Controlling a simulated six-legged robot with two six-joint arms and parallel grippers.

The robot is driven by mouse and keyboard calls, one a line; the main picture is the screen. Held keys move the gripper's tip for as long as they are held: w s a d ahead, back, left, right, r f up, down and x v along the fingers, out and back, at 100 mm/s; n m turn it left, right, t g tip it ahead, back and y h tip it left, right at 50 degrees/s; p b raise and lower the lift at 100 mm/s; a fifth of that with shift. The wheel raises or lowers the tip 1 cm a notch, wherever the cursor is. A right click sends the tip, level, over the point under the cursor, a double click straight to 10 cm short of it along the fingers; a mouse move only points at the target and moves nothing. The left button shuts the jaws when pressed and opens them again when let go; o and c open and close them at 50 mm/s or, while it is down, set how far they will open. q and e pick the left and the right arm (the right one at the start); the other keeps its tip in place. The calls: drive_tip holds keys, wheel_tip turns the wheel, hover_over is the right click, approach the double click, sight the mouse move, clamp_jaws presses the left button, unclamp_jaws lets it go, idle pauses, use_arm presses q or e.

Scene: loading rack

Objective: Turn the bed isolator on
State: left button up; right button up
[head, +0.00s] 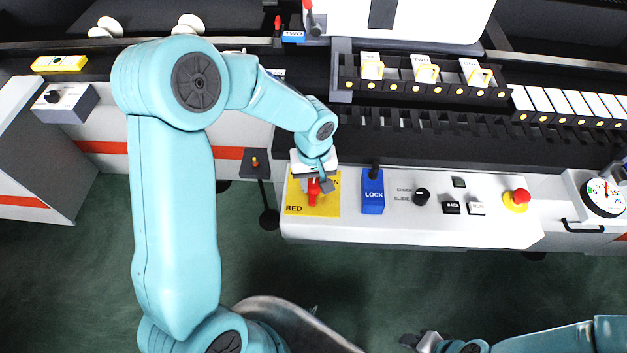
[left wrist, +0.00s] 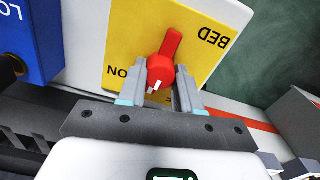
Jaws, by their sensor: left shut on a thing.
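The bed isolator is a red rotary switch (head: 314,191) on a yellow plate (head: 298,208) marked BED, at the left end of the white control panel. The red switch also shows in the left wrist view (left wrist: 171,50), with a white mark at its end between my fingers.
A blue LOCK block (head: 373,191) stands just right of the yellow plate. Further right are a black chuck/slide knob (head: 421,196), black buttons (head: 451,207) and a red stop button (head: 521,196). A dark bracket (head: 255,163) sits left of the panel. The green floor in front is clear.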

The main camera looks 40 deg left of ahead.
use_arm(q)
drive_tip(key=m+b, duration=0.1)
drive_tip(key=m, duration=0.2)
drive_tip(key=m+b, duration=0.1)
drive_tip(key=m, duration=0.3)
drive_tip(key=shift+m, duration=0.3)
drive_tip(key=m, duration=0.4)
drive_tip(key=shift+d+m, duration=0.1)
drive_tip(key=shift+m, duration=0.2)
drive_tip(key=m, duration=0.5)
drive_tip(key=shift+r+p, duration=0.1)
drive_tip(key=shift+p, duration=0.2)
drive_tip(key=o, duration=1)
drive_tip(key=shift+o, duration=0.2)
